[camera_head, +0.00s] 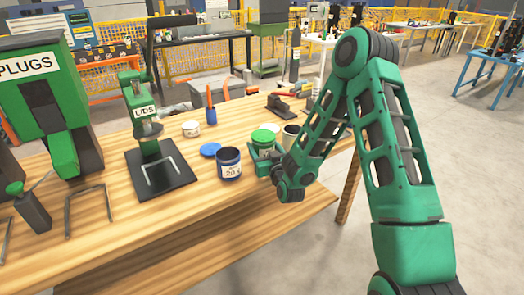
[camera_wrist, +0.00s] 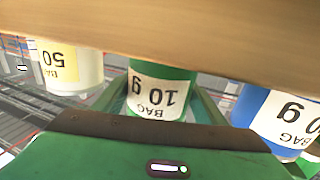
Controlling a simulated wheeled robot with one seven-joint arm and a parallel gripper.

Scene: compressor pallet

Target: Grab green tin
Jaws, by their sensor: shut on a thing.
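A dark blue tin (camera_head: 229,165) stands close on the left and shows in the wrist view (camera_wrist: 272,112). A pale tin (camera_wrist: 70,68) is on the other side.

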